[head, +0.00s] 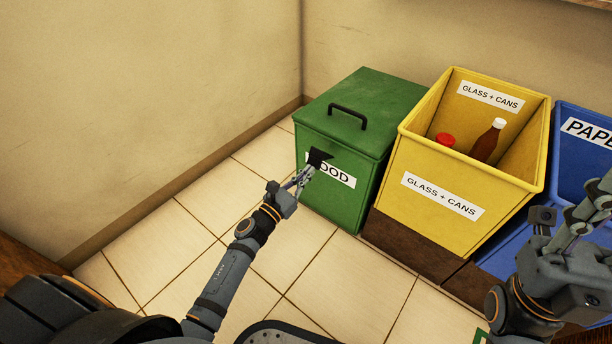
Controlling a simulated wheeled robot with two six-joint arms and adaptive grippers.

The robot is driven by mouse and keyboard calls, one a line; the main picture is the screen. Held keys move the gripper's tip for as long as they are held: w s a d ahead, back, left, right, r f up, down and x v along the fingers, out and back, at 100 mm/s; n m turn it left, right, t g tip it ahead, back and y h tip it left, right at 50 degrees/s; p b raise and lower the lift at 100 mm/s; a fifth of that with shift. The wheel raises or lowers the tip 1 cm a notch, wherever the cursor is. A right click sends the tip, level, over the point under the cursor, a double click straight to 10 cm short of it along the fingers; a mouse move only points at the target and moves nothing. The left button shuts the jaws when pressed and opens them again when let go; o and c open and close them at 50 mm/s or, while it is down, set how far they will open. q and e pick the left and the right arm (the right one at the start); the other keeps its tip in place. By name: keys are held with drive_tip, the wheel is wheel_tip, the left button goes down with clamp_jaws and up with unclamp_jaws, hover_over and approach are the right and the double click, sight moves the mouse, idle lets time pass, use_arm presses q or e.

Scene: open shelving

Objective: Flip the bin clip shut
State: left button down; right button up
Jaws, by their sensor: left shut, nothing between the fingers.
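The green bin (340,195) stands against the back wall with its lid (385,95) down and a black handle on top. A small black piece (319,157), which looks like the clip, is at the bin's front, just below the lid edge and over the start of the FOOD label. My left gripper (307,172) is shut and empty, with its tips at or very near this black piece. I cannot tell whether they touch or how the clip is set. My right gripper (604,190) is at the right edge, partly cut off.
A yellow glass and cans bin (440,212) stands open right of the green bin, holding a bottle (487,143) and a red-topped item (445,139). A blue paper bin (575,160) is farther right. Tiled floor (215,205) is clear left of the green bin.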

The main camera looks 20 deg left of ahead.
use_arm(q)
drive_tip(key=p, duration=0.2)
drive_tip(key=shift+r+g+p, duration=0.3)
drive_tip(key=shift+r, duration=0.05)
idle(0.5)
